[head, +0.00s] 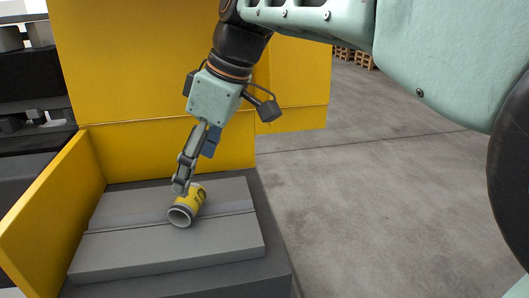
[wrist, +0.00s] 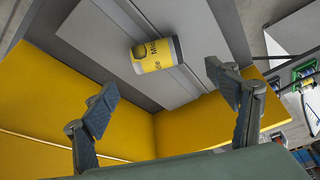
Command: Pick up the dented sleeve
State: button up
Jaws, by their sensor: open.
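The sleeve (head: 187,206) is a short yellow cylinder with a grey end ring and an open end. It lies on its side on the grey plate (head: 150,250). In the wrist view the sleeve (wrist: 155,54) shows a yellow label with dark print and a dark round patch that may be the dent. My gripper (head: 181,188) is just above and behind the sleeve in the head view. In the wrist view my gripper (wrist: 163,90) has its two fingers spread wide with nothing between the tips. The sleeve lies beyond the fingertips, apart from them.
Yellow panels (head: 150,80) rise behind the plate, and a low yellow wall (head: 50,215) stands along its left side. Dark machinery (head: 30,85) is at the far left. Open concrete floor (head: 380,190) lies to the right, with wooden pallets (head: 355,56) far back.

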aim_at(186, 198)
jog(key=x, duration=0.3)
jog(key=shift+s+a+f, duration=0.15)
jog(key=shift+f, duration=0.2)
jog(key=x, duration=0.5)
jog(key=shift+w+f+p, duration=0.3)
jog(key=shift+f+p, duration=0.05)
jog(key=c, duration=1.5)
jog(key=shift+c, duration=0.3)
jog(key=shift+r, duration=0.15)
